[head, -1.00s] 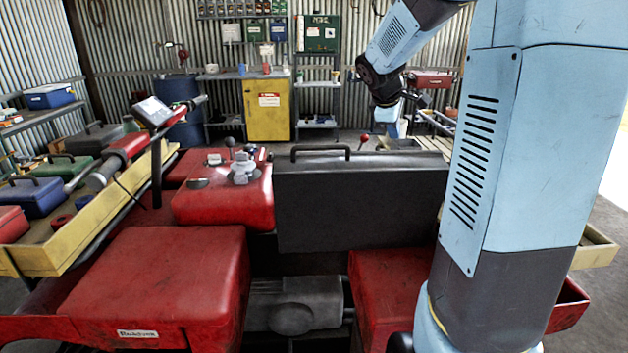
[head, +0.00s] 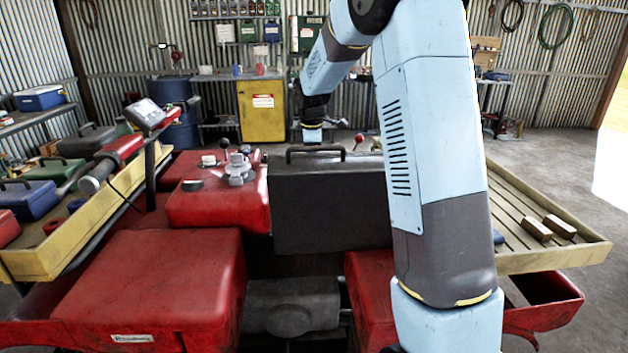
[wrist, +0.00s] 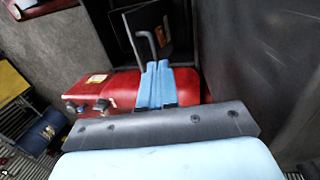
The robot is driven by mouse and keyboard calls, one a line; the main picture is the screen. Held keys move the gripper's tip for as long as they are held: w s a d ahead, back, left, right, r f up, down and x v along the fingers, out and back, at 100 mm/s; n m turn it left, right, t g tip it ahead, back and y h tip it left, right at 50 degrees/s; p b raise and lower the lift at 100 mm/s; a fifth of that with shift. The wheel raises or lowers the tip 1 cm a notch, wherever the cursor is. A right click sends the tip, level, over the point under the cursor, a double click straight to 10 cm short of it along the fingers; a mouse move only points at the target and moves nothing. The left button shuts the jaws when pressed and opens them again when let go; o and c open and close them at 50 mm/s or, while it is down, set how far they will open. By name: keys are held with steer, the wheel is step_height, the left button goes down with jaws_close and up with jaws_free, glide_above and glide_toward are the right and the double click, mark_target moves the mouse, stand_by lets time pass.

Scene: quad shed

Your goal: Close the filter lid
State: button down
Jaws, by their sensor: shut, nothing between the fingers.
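The filter lid (head: 330,205) is a dark grey panel with a bar handle (head: 316,151) along its top edge. It stands upright, raised over the open gap between the red body parts. My gripper (head: 312,138) is at the lid's far side, just above the handle in the head view. In the wrist view the blue fingers of my gripper (wrist: 158,66) are together and empty, close to a grey bent bar that looks like the handle (wrist: 147,42). I cannot tell whether they touch it.
A red tank with a grey cap (head: 238,168) and levers stands left of the lid. A grey rounded housing (head: 290,307) sits low in the gap below. A yellow tray (head: 120,200) lies left, and a slatted rack (head: 530,262) with wooden blocks right.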

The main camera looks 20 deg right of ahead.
steer(key=x, duration=1)
steer(key=shift+a, duration=0.45)
steer(key=shift+w, duration=0.1)
